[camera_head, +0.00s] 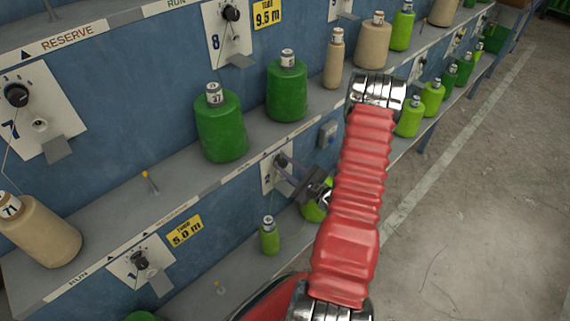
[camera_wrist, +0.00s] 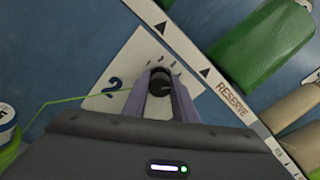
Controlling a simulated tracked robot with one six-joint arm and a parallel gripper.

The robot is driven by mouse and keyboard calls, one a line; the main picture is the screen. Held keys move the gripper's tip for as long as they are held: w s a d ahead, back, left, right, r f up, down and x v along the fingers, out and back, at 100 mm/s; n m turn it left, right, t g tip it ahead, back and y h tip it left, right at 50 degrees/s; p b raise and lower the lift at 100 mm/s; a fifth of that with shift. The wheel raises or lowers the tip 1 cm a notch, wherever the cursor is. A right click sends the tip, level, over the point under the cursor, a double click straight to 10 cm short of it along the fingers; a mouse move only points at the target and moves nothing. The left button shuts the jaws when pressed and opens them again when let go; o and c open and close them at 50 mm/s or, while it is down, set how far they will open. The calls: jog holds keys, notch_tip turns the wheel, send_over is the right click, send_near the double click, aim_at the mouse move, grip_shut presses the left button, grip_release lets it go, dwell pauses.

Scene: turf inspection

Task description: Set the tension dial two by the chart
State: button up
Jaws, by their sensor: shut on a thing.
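The tension dial two is a black knob (camera_wrist: 160,84) on a white plate (camera_wrist: 108,90) marked with a blue 2 in the wrist view. My gripper (camera_wrist: 160,88) has its two purple-grey fingers on either side of the knob and is shut on it. In the head view my gripper (camera_head: 291,174) reaches the white plate (camera_head: 268,176) on the lower blue panel, and the knob is mostly hidden by the fingers. Small tick marks show on the plate above the knob. The dial's exact setting is hard to read. I cannot make out a chart in either view.
Green cones (camera_head: 220,128) and beige cones (camera_head: 372,42) of yarn stand on the shelf above. A green thread (camera_wrist: 50,103) runs to the plate's left side. Yellow signs (camera_head: 186,231) mark the panel. The concrete floor (camera_head: 480,220) at the right is clear.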

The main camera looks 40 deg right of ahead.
jog(key=shift+a, duration=0.1)
dwell(0.3)
jog(key=o, duration=1)
jog(key=shift+o, duration=0.2)
jog(key=s, duration=1.3)
jog(key=shift+s+d, duration=0.25)
jog(key=shift+s, duration=0.15)
